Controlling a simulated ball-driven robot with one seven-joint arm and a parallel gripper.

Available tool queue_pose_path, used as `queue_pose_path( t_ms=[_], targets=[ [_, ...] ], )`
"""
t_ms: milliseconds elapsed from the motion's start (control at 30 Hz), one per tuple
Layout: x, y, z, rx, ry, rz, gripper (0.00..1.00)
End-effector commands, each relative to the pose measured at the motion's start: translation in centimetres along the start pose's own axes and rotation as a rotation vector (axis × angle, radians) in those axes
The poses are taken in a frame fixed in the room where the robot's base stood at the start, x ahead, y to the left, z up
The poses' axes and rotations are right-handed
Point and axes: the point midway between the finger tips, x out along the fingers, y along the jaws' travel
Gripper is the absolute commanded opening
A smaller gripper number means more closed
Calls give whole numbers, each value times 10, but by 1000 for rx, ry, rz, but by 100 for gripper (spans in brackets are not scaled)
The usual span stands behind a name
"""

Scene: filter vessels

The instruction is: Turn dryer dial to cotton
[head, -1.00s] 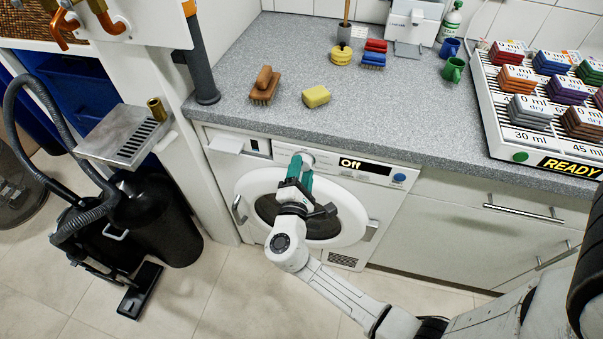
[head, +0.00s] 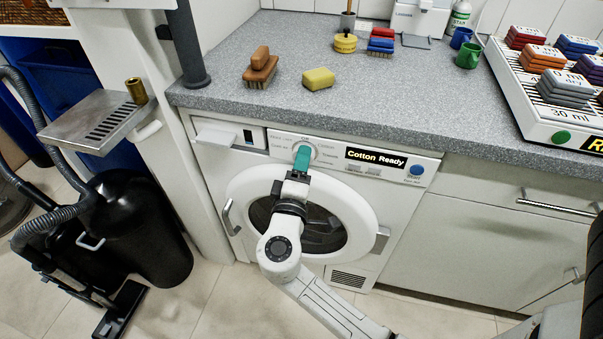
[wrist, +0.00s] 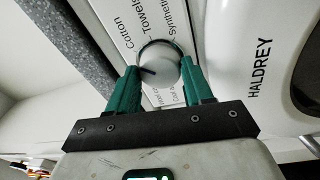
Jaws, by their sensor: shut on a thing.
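The white dryer (head: 300,215) stands under the grey counter. Its round dial (head: 311,152) is on the front panel, and the display (head: 376,158) reads "Cotton Ready". In the wrist view the dial (wrist: 158,62) sits between the green fingers, with a dark pointer mark on its face. The printed labels "Cotton", "Towels" and "Synthetic" are beside it. My gripper (head: 301,158) is shut on the dial, one finger at each side. In the head view the fingers cover part of the dial.
The dryer's round door (head: 235,190) is closed below the dial. A blue button (head: 416,170) is right of the display. A yellow sponge (head: 318,78) and brown brush (head: 260,68) lie on the counter. A black vacuum (head: 140,235) stands left on the floor.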

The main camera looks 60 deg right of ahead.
Motion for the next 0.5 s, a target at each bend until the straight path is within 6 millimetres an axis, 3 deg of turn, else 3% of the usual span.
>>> queue_pose_path(
  t_ms=[500],
  targets=[
    [0, -2, 1, 39, -4, 0, 20]
  ],
)
